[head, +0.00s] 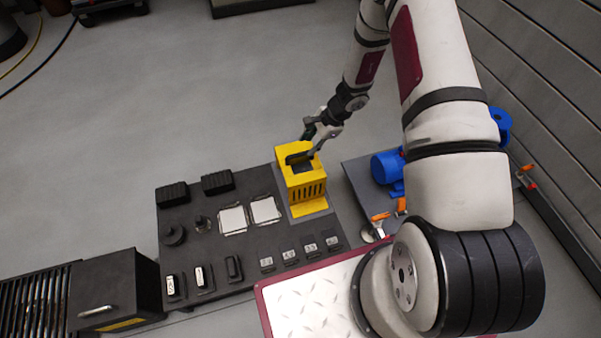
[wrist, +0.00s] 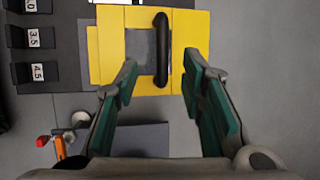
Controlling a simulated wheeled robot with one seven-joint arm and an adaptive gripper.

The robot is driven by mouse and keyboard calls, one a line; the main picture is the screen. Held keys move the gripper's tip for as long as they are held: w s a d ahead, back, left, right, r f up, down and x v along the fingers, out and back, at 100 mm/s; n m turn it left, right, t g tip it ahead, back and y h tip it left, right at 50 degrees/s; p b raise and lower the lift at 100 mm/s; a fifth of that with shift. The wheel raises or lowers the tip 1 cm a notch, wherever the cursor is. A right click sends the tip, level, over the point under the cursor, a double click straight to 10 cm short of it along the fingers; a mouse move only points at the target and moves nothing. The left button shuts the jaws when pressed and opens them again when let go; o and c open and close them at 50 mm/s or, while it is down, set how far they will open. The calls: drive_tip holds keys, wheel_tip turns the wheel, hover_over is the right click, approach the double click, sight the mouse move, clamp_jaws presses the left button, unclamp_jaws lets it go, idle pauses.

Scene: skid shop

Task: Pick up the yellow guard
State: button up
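The yellow guard (head: 306,186) is a boxy block with slots in its side, standing upright on a grey plate at the right end of the dark bench. A black bar handle (wrist: 162,50) crosses its top, beside a grey square; the guard's yellow top (wrist: 187,40) fills the upper middle of the wrist view. My gripper (head: 312,144) is at the guard's top in the head view. In the wrist view my gripper (wrist: 160,64) is open, its green-padded fingers spread with the handle between and ahead of them. I see no finger touching the handle.
The dark bench (head: 220,271) also carries black blocks (head: 218,183), pale square plates (head: 264,209) and numbered blocks (head: 289,257). A blue pump (head: 386,167) and orange-handled valves (head: 381,217) stand to the right. Open floor lies behind the bench.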

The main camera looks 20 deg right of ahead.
sight(301, 153)
drive_tip(key=x, duration=0.3)
drive_tip(key=shift+a+f+b, duration=0.1)
drive_tip(key=shift+f+b, duration=0.2)
drive_tip(key=shift+b, duration=0.05)
drive_tip(key=b+x, duration=0.2)
drive_tip(key=x, duration=0.3)
drive_tip(key=shift+w+f, duration=0.1)
drive_tip(key=shift+w, duration=0.1)
clamp_jaws()
